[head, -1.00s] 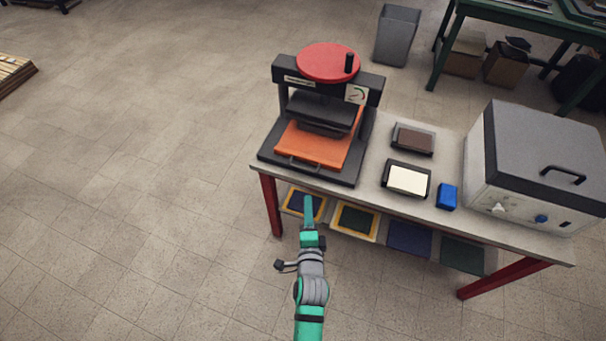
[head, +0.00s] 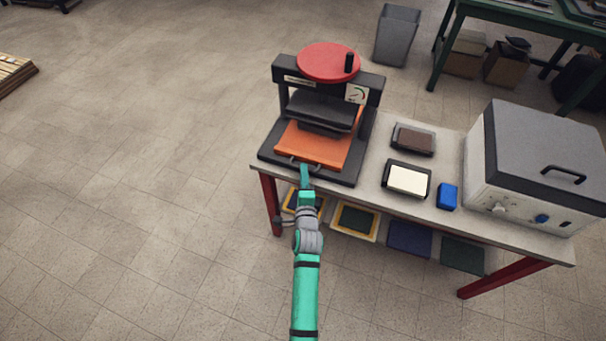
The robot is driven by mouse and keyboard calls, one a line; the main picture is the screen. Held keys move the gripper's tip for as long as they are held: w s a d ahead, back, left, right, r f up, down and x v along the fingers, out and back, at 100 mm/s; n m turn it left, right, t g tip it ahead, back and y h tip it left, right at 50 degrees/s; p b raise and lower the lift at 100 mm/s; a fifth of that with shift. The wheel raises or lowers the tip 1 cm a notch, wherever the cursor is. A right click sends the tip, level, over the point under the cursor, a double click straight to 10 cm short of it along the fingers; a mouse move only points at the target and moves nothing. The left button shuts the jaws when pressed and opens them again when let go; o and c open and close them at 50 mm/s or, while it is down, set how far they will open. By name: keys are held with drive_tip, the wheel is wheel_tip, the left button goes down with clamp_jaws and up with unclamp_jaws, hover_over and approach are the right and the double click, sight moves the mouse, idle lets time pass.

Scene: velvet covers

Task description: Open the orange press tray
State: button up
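The orange press tray (head: 318,149) lies in the base of a black press (head: 375,92) with a red round top wheel. Its front carries a thin grey handle (head: 291,161) facing me. My green gripper (head: 304,168) is at the front of the tray, with its tip overlapping the handle in the picture. I cannot tell whether it touches the handle or whether its fingers are open or shut. Part of the handle is hidden behind the gripper. The back of the tray is under the press plate.
The press stands at the left end of a grey-topped table (head: 352,196) with red legs. To its right are a brown pad (head: 413,138), a cream pad (head: 407,179), a blue block (head: 447,196) and a large grey box (head: 535,150). Trays sit on the lower shelf.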

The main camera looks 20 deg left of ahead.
drive_tip(key=shift+w+a, duration=0.2)
drive_tip(key=shift+w, duration=0.15)
clamp_jaws()
drive_tip(key=shift+f, duration=0.1)
